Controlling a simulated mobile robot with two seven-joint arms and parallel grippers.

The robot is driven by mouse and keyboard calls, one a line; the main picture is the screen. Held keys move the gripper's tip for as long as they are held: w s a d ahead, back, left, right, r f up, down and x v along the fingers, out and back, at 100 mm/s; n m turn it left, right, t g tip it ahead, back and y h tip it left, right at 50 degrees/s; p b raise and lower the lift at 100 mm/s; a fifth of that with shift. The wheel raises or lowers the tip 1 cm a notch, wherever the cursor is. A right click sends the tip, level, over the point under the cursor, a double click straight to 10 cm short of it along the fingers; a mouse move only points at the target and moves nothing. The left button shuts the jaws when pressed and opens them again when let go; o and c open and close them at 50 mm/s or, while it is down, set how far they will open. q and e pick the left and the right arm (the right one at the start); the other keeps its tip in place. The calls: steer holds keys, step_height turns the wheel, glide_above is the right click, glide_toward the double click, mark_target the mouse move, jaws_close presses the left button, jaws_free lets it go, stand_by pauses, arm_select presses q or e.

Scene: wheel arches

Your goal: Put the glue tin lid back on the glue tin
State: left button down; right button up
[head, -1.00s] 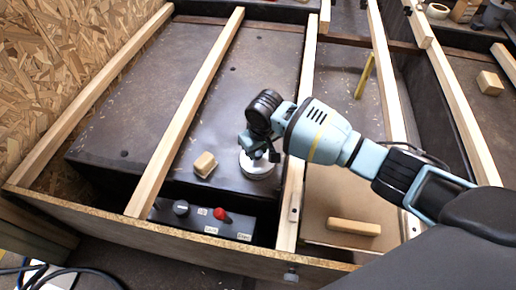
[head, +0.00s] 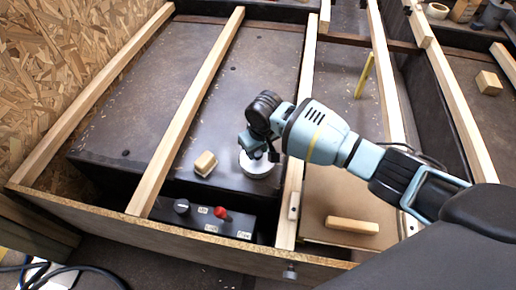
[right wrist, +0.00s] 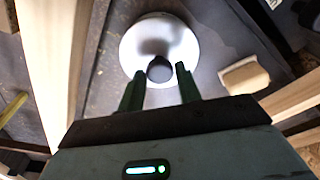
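A round silvery-white disc with a dark knob, which looks like the glue tin lid (head: 261,172), sits on the dark panel between two wooden battens. It also shows in the right wrist view (right wrist: 184,45). I cannot tell whether the glue tin is under it; no separate tin is clear to me. My right gripper (head: 257,156) is directly above the disc. In the right wrist view its two fingers (right wrist: 160,72) stand apart, one on each side of the knob, with small gaps visible. My left gripper is not in view.
A small wooden block (head: 205,164) lies left of the disc. A batten (head: 294,190) runs close on its right. In front is a dark control box with a red knob (head: 220,212). A longer wood block (head: 352,226) and a yellow stick (head: 364,75) lie to the right.

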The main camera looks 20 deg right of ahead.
steer(key=o, duration=0.4)
steer(key=r+p, duration=0.1)
steer(key=r, duration=0.1)
steer(key=r+p, duration=0.1)
steer(key=r, duration=0.2)
steer(key=s+r+p, duration=0.1)
steer(key=r, duration=0.1)
steer(key=shift+d+r+p, duration=0.1)
steer(key=shift+r+p, duration=0.25)
steer(key=shift+r, duration=0.05)
